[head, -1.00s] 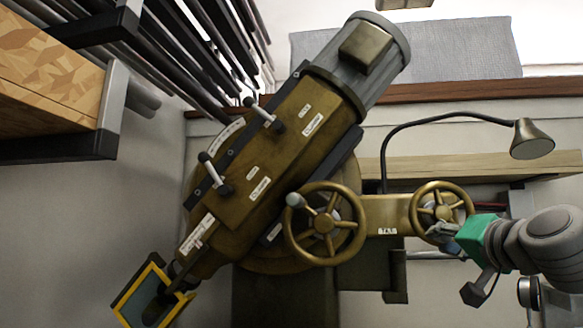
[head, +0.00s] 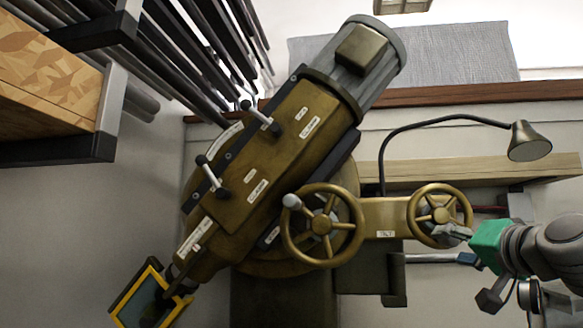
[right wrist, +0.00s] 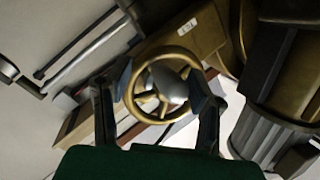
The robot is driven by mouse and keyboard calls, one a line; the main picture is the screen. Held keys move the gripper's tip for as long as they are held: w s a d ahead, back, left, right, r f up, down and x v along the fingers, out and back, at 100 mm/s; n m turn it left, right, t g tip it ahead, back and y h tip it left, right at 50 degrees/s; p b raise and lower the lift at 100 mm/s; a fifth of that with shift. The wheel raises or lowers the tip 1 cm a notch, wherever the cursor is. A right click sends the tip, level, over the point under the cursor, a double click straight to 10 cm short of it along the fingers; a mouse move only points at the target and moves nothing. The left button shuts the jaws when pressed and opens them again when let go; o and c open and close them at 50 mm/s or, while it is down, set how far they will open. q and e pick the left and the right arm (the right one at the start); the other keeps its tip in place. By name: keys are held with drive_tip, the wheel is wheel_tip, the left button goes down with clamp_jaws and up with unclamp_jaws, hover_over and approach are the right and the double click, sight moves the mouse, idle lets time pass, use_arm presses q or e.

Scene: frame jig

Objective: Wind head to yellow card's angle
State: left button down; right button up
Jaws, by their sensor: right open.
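The brown machine head (head: 262,165) with a grey motor (head: 372,68) leans to the upper right in the head view. A large brass handwheel (head: 345,245) with a knob is in front of it. A smaller brass handwheel (head: 417,238) is to its right; it also shows in the right wrist view (right wrist: 128,97). My right gripper (head: 449,230) is open at the smaller wheel's right side. In the wrist view its fingers (right wrist: 160,80) stand either side of the wheel's hub; contact cannot be told. A yellow-edged frame (head: 122,315) is at the lower left. No yellow card is identifiable. My left gripper is not in view.
Two clamp levers (head: 262,117) (head: 207,170) stick out of the head. A desk lamp (head: 528,142) arches over the smaller wheel, before a wooden shelf (head: 450,170). A rack of dark bars (head: 190,60) and a wooden board (head: 45,85) are at the left.

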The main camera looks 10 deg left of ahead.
drive_tip(key=shift+s+d, duration=0.1)
drive_tip(key=shift+s, duration=0.3)
drive_tip(key=b+v, duration=0.1)
drive_tip(key=v, duration=0.5)
drive_tip(key=shift+s+d, duration=0.15)
drive_tip(key=shift+s, duration=0.05)
